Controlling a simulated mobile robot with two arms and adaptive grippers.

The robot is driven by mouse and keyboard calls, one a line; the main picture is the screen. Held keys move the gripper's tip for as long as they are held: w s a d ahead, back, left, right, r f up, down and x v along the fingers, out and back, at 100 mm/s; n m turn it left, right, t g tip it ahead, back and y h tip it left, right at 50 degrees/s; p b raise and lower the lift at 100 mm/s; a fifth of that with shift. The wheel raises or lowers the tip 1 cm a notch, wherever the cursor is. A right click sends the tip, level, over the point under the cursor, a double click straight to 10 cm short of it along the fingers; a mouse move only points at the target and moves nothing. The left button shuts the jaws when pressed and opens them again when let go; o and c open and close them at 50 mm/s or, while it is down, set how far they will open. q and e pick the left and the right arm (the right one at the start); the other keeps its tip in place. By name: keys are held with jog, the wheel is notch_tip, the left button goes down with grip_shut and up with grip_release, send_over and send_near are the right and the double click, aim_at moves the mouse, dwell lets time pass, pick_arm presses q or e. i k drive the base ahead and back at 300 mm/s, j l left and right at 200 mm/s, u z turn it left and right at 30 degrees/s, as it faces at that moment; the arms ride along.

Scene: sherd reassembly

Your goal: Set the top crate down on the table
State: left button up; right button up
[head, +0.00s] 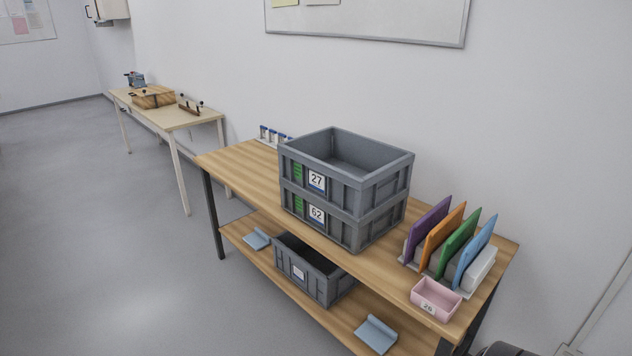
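The top crate (349,177), grey and marked 27, sits upright on a second grey crate (335,222) marked 62. The lower crate stands on the wooden table (235,161), near its middle. The two look aligned, each with a green label beside its number. The visible inside of the top crate looks empty; its floor is partly hidden by the near walls. The inside of the lower crate is hidden. Neither of my grippers shows in the head view.
Several coloured upright panels (440,233) in a rack and a pink bin (436,299) marked 26 fill the table's right end. Blue-capped items (272,134) stand behind the crates at left. The table's left end is clear. Another grey crate (308,273) sits on the lower shelf.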

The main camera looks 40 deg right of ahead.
aim_at(255, 169)
jog(key=z, duration=1.8)
jog(key=i+j+z, duration=0.15)
jog(key=z, duration=0.15)
jog(key=i+j+z, duration=0.15)
jog(key=j+z, duration=0.15)
jog(key=j, duration=0.15)
jog(key=i+j+z, duration=0.1)
jog(key=j+z, duration=0.2)
